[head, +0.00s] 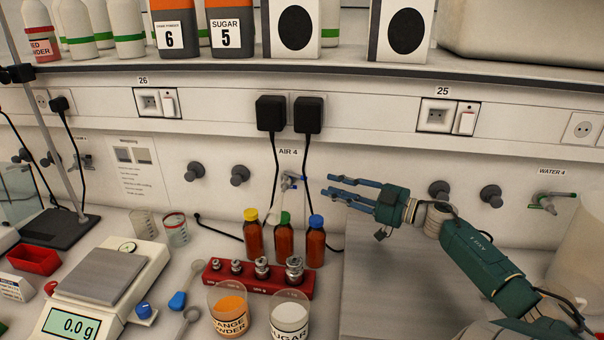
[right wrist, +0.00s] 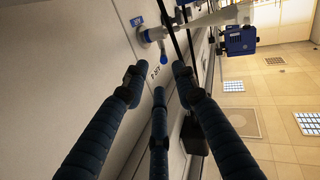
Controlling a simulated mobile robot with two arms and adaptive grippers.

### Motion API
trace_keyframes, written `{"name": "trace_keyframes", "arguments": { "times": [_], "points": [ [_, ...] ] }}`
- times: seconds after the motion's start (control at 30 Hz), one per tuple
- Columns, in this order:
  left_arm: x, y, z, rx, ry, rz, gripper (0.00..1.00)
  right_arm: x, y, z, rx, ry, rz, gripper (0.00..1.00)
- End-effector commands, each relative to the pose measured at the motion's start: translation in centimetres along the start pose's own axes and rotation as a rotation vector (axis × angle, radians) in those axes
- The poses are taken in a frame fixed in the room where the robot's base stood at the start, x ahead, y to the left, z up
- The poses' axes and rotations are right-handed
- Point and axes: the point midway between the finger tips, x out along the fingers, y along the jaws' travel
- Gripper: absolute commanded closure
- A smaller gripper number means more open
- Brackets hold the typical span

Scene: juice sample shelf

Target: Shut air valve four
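The air valve four (head: 287,181) is a small pale tap with a blue part, on the back wall under the "AIR 4" label (head: 288,152). In the right wrist view the valve (right wrist: 152,34) shows ahead of the fingertips, at the top. My right gripper (head: 327,185) is just right of the valve, its fingers pointing left at it. The fingers are spread, with nothing between them and a visible gap to the valve. In the right wrist view the gripper (right wrist: 157,80) shows three dark blue fingers held apart. My left gripper is not in view.
Two black plugs (head: 289,114) hang cables past the valve. Three brown bottles (head: 284,241) with yellow, green and blue caps stand below it. A red weight block (head: 258,279) and two powder beakers are in front. Another tap, water 4 (head: 546,200), is at the right.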

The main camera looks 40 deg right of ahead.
Motion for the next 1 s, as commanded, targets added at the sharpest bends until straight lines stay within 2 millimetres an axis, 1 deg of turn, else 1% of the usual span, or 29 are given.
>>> {"name": "trace_keyframes", "arguments": {
  "times": [0.17, 0.37, 0.5, 0.6, 0.8, 1.0],
  "points": [
    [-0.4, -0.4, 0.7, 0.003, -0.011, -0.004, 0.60, 1.7, 0.0, -0.3, 0.001, 0.004, 0.000, 0.72],
    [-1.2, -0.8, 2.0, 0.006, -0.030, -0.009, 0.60, 5.3, 0.1, -0.5, -0.001, 0.005, 0.001, 0.72],
    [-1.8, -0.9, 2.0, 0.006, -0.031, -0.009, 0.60, 7.6, 0.1, -0.4, 0.001, 0.005, 0.002, 0.72],
    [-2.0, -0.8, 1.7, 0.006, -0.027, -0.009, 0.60, 8.9, 0.1, -0.3, 0.002, 0.005, 0.002, 0.72],
    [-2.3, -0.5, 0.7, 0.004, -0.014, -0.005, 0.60, 10.5, 0.0, -0.1, 0.001, 0.001, 0.000, 0.72],
    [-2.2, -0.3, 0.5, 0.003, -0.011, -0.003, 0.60, 10.7, 0.0, 0.0, 0.000, 0.000, 0.000, 0.72]
  ]
}}
